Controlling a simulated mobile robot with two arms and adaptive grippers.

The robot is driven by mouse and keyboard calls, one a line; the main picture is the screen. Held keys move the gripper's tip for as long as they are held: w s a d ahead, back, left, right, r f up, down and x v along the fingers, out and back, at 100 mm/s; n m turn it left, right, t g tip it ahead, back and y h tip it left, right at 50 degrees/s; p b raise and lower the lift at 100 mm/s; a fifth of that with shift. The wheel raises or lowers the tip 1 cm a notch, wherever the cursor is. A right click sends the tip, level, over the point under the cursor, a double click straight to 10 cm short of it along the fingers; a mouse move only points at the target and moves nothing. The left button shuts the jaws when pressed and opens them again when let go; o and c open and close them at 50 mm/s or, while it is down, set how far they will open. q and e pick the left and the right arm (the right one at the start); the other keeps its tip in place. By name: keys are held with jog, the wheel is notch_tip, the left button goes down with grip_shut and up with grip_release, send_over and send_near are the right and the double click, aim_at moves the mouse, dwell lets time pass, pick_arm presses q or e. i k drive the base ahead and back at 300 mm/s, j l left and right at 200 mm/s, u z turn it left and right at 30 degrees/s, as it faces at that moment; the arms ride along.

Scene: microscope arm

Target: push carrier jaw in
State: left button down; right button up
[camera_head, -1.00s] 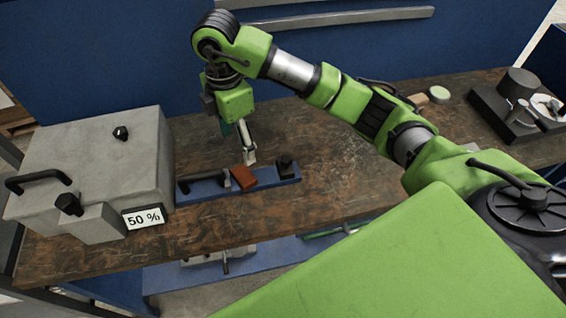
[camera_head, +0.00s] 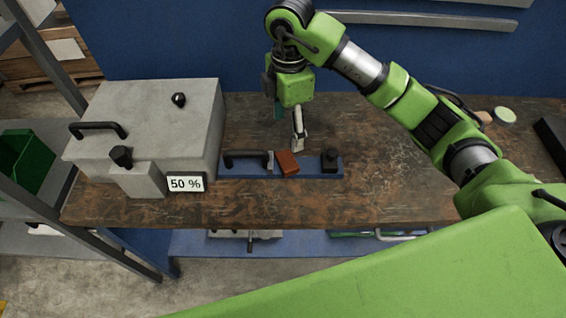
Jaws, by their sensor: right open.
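A blue carrier plate (camera_head: 314,172) lies on the workbench, right of the grey box. On it are a black handle (camera_head: 246,154) with a grey jaw-like end piece (camera_head: 269,160), a tilted rust-red block (camera_head: 288,163) and a black knobbed block (camera_head: 330,161) at the right end. The grey piece is close to the red block; I cannot tell whether they touch. My right gripper (camera_head: 298,146) points down just behind and above the red block. It is open, and nothing shows in it. My left gripper is out of view.
The grey box (camera_head: 150,115) with black handle, knobs and a "50 %" sign (camera_head: 186,184) stands left of the plate. A shelf with a green bin (camera_head: 25,160) is at the far left. The bench (camera_head: 400,200) is clear right of the plate.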

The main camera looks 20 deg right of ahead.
aim_at(328, 159)
jog(key=l+u, duration=0.15)
jog(key=l, duration=0.2)
jog(key=k+l+u, duration=0.15)
jog(key=l, duration=0.2)
jog(key=k+l+u, duration=0.15)
jog(key=l, duration=0.15)
jog(key=l+u, duration=0.15)
jog(key=l, duration=0.2)
